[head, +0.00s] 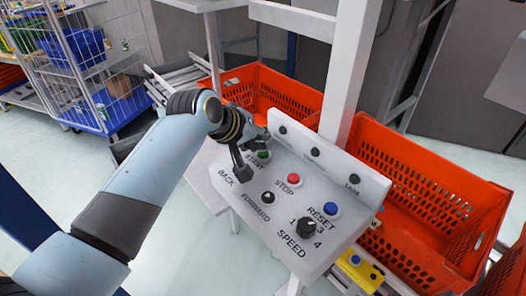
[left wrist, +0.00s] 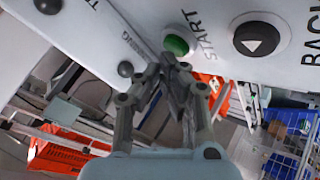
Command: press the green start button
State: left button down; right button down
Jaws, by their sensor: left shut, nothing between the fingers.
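The green start button (head: 263,154) sits on the sloped white control panel (head: 235,197), beside the START label. It also shows in the left wrist view (left wrist: 177,43), just past my fingertips. My left gripper (head: 259,141) is shut and empty, right at the green button. In the left wrist view its closed fingertips (left wrist: 171,62) overlap the lower edge of the button. I cannot tell whether they touch it. My right gripper is not in view.
The panel also holds a red stop button (head: 293,180), a blue reset button (head: 331,210), a black forward button (head: 268,198) and a speed knob (head: 306,228). A white post (head: 350,70) rises behind it. Orange totes (head: 410,190) stand behind and right. A wire cart (head: 85,60) stands back left.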

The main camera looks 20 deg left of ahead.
pick_arm(q)
jog(key=shift+f, duration=0.5)
dwell(0.4)
jog(key=shift+r, duration=0.15)
jog(key=shift+r+p, duration=0.8)
jog(key=shift+p, duration=0.25)
notch_tip(320, 180, up, 5)
jog(key=p, duration=0.5)
jog(key=shift+r, duration=0.1)
jog(key=shift+s, duration=0.1)
